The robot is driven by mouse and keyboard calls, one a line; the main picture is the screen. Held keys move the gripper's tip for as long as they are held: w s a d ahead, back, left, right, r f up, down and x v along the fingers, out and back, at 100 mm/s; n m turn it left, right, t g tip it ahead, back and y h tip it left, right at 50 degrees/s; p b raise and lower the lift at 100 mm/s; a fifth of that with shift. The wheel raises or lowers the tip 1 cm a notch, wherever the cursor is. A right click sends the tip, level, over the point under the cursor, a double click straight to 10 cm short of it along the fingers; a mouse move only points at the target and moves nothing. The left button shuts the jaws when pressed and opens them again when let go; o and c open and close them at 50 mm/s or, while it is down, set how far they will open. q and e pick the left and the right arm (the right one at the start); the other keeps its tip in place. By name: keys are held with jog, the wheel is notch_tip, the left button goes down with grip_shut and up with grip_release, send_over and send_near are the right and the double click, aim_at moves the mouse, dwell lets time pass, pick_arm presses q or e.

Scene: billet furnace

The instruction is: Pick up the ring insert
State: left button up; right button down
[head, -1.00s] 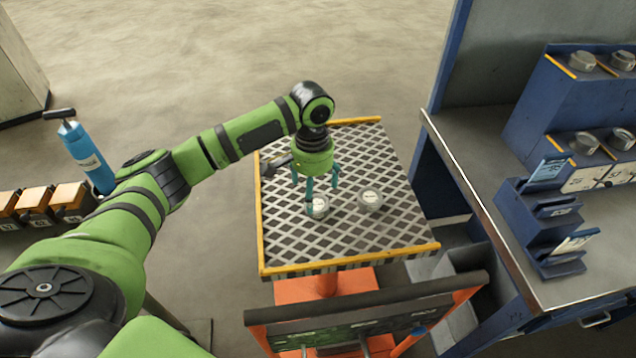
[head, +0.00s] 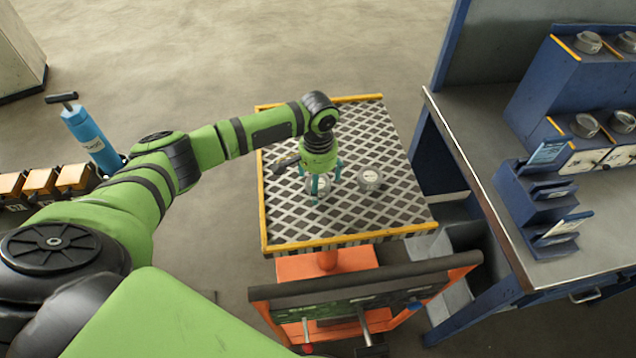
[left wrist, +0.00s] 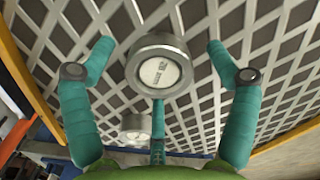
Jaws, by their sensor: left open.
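My left gripper (head: 322,184) has teal fingers, points down and is open over the left piece (head: 315,190), which the fingers partly hide. In the left wrist view, one piece (left wrist: 158,65) sits between the spread fingertips of the gripper (left wrist: 157,52), with gaps at both sides. The other piece (head: 369,178) stands to the right; it also shows in the wrist view (left wrist: 134,127), partly behind a finger.
A workbench (head: 500,190) with blue racks and round grey parts stands at the right. An orange-legged panel (head: 370,290) is at the cart's near side. The cart's far half is clear.

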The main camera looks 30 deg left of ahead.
pick_arm(q)
jog(key=c, duration=1.7)
jog(key=shift+r, duration=0.2)
jog(key=shift+c, duration=0.2)
pick_arm(e)
jog(key=shift+s+a+f, duration=0.1)
jog(key=shift+s+a, duration=0.35)
jog(key=shift+s, duration=0.3)
